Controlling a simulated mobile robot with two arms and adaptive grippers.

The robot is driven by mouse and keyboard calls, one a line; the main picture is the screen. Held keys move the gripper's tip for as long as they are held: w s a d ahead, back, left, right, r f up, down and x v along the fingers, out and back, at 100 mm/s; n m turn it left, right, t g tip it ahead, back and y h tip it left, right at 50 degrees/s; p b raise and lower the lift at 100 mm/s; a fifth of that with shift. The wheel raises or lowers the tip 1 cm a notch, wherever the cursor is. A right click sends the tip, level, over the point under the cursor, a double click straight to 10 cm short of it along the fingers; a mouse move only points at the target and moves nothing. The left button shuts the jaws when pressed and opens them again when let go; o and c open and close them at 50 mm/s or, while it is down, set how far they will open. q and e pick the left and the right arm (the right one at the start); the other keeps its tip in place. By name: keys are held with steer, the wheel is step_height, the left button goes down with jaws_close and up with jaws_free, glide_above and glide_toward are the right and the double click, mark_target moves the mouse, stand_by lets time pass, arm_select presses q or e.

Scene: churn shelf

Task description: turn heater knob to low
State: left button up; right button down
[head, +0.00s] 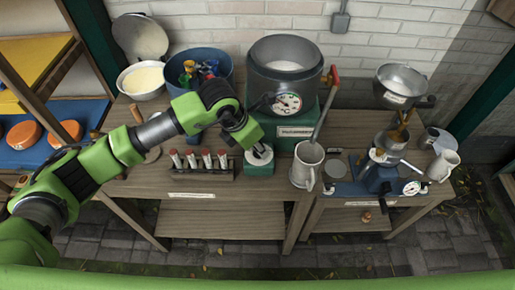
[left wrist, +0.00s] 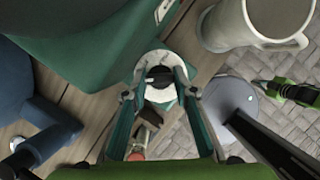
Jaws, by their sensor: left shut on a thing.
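The heater knob is a black knob (left wrist: 159,75) on a round white dial (left wrist: 152,58), seen between my fingers in the left wrist view. In the head view the dial (head: 260,156) sits on a small green heater box (head: 259,169) at the table's front. My left gripper (head: 256,146) reaches down onto it from above. In the left wrist view the left gripper's fingertips (left wrist: 160,84) are shut on the knob. The fingers hide part of the dial, and its markings are too small to read.
A large metal pot (head: 283,65) with a gauge stands behind the heater box. A rack of red-topped tubes (head: 206,172) is close on its left. A light mug (head: 305,176) with a tool handle stands close on its right. A blue bucket (head: 220,65) is at the back left.

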arm_select(q)
steer(key=m+b, duration=0.1)
steer(key=b, duration=0.1)
steer(key=m+g+b, duration=0.1)
steer(key=m+b, duration=0.1)
steer(key=b, duration=0.1)
steer(key=m+h+b, duration=0.1)
steer(key=m+b, duration=0.1)
steer(key=b, duration=0.1)
steer(key=shift+w+f+g, duration=0.25)
steer(key=shift+g, duration=0.15)
steer(key=shift+r+m+g+b, duration=0.25)
steer(key=shift+m+g+b, duration=0.25)
steer(key=shift+m+b, duration=0.9)
steer(key=shift+r, duration=0.1)
steer(key=o, duration=0.8)
